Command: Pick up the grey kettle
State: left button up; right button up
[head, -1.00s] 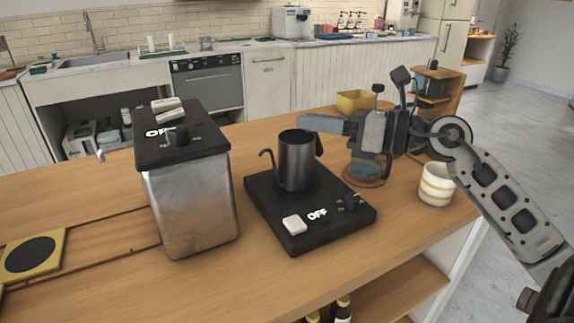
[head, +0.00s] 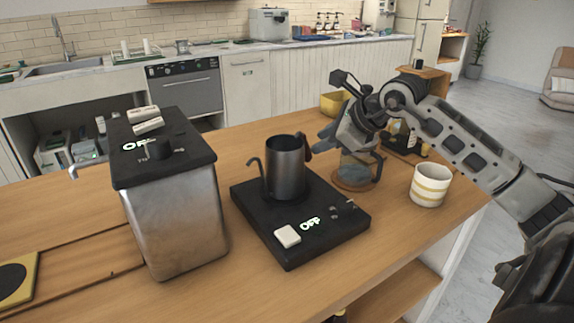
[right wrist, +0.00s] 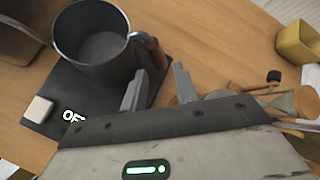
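The grey kettle (head: 286,172) stands upright on a black scale (head: 315,245) with a lit "OFF" sign. Its thin spout points left and its handle is on the right. In the right wrist view the kettle (right wrist: 88,45) looks open-topped and empty, with a brownish handle (right wrist: 154,54). My right gripper (head: 326,137) is right of the kettle, close to its handle. In the right wrist view my right gripper (right wrist: 160,86) is open, its two fingers apart and empty just short of the handle. My left gripper is out of view.
A large metal box (head: 178,220) with a black top stands left of the scale. A striped cup (head: 429,186) and yellow bin (head: 332,103) are nearby. The counter's front left is mostly clear.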

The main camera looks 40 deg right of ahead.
aim_at(306, 148)
jog(key=shift+p+x, duration=1.05)
jog(key=shift+x, duration=2.15)
jog(key=shift+a, duration=0.15)
grip_shut()
jog(key=shift+r, duration=0.1)
